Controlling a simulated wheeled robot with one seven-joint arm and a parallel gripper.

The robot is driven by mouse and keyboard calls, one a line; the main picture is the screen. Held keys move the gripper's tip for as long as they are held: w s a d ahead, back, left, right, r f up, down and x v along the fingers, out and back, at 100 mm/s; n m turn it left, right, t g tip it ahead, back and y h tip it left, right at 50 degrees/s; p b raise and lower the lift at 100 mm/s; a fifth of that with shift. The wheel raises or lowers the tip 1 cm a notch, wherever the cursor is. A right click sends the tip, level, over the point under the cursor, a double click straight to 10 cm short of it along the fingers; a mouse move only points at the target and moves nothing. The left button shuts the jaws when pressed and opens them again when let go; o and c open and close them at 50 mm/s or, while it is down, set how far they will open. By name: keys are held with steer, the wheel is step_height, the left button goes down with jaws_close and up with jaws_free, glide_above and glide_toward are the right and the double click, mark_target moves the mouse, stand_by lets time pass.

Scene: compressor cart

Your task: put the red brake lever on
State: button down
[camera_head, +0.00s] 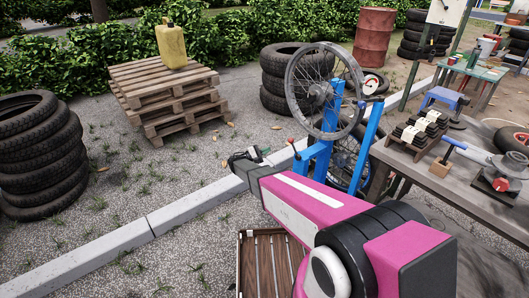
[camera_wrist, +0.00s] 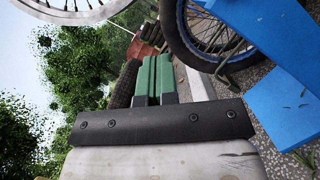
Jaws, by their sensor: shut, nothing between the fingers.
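A small red-tipped lever (camera_head: 291,141) shows in the head view at the left side of the blue wheeled frame (camera_head: 322,155). It looks like the red brake lever, but it is too small to tell its position. My gripper (camera_head: 264,151) is just left of it in the picture, with a gap between them. In the wrist view the green fingers of my gripper (camera_wrist: 153,75) are together and hold nothing. The blue frame (camera_wrist: 270,70) fills the right of that view. I cannot make out the lever there.
A spoked wheel (camera_head: 325,88) rises above the frame. A workbench (camera_head: 430,170) with tools stands at the right. A wooden crate (camera_head: 241,265) is below my arm. A pale kerb (camera_head: 185,208) crosses the ground. Tyre stacks (camera_head: 40,150) and pallets (camera_head: 165,95) stand behind; gravel between is open.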

steer(key=d+r, duration=0.3)
steer(key=d, duration=0.5)
steer(key=shift+w+d+r, duration=0.2)
steer(key=shift+w+d, duration=0.15)
steer(key=shift+r, duration=0.1)
